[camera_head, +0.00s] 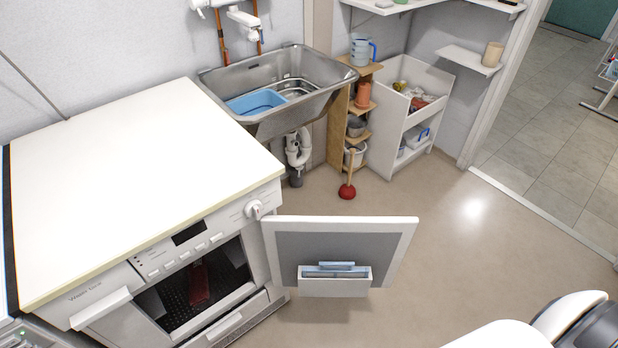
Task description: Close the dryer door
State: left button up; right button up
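The dryer (110,308) is a white machine at the lower left with a pale flat top (130,170). Its dryer door (340,245) stands wide open, swung out to the right from the right side of the opening. The door's inner face shows, with a grey panel and a white box with a blue insert (336,268) low on it. The dark opening (196,290) is uncovered, with a reddish dark shape inside. White and black parts of my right arm show at the lower right corner, apart from the door. Neither gripper is in view.
A steel washtub basin (330,75) with a blue tub (256,102) is mounted on the wall behind the dryer. A red plunger (347,191) stands on the floor near narrow shelves and a white cabinet (382,135). The floor (450,240) right of the door is clear.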

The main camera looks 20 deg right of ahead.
aim_at(380, 245)
jog(key=i+l+u, duration=0.1)
jog(key=l+u, duration=0.75)
jog(key=l, duration=1.5)
jog(key=l+u, duration=0.35)
jog(key=l, duration=0.2)
jog(key=l+u, duration=0.35)
jog(key=l, duration=0.25)
jog(key=l+u, duration=0.35)
jog(key=l, duration=0.2)
jog(key=k+l+u, duration=0.15)
jog(key=l+u, duration=0.2)
jog(key=l, duration=0.15)
